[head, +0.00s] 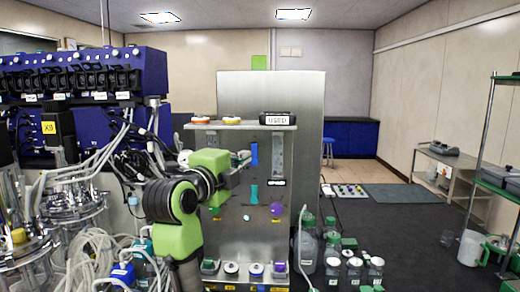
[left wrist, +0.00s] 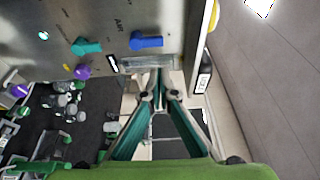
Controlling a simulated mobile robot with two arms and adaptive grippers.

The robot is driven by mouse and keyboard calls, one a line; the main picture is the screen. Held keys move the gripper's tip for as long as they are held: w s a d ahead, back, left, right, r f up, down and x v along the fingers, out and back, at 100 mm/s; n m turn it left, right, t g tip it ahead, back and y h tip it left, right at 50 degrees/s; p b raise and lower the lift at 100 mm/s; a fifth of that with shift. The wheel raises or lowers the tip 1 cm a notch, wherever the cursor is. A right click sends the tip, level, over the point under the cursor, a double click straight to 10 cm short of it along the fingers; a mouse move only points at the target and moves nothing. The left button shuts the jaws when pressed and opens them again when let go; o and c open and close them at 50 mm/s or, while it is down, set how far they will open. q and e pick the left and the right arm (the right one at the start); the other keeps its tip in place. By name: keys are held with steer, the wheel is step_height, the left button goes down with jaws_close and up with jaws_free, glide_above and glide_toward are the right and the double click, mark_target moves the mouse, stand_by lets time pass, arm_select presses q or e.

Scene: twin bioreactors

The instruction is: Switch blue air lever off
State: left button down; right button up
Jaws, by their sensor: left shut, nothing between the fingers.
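The blue lever (head: 254,153) stands upright on the front of a steel panel (head: 233,222), with "Air" lettering beside it in the left wrist view. That view shows the blue lever (left wrist: 147,42) lying sideways at the top. A teal lever (head: 254,194) is below it in the head view, and it also shows in the left wrist view (left wrist: 88,47). My left gripper (head: 244,158) is just left of the blue lever in the head view. Its fingers (left wrist: 158,76) are together and empty, with a visible gap to the lever. My right gripper is not in view.
A purple knob (head: 277,210) sits lower right on the panel. A shelf (head: 205,126) with a black box (head: 277,118) juts out above the levers. Several bottles (head: 354,270) stand on the floor at right. Tubes and glass vessels crowd the left. Dark floor at right is partly free.

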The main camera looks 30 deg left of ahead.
mark_target(254, 154)
arm_select(q)
steer(key=p+x, duration=0.3)
steer(key=x, duration=0.7)
steer(key=shift+w+f+p, duration=0.15)
steer(key=shift+p, duration=0.15)
steer(key=shift+w, duration=0.15)
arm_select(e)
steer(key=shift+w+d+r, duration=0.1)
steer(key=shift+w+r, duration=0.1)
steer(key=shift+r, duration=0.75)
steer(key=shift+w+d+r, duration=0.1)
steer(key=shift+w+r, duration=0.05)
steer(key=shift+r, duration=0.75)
arm_select(q)
steer(key=shift+w+f, duration=0.1)
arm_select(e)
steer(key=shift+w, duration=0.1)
arm_select(q)
steer(key=shift+a, duration=0.1)
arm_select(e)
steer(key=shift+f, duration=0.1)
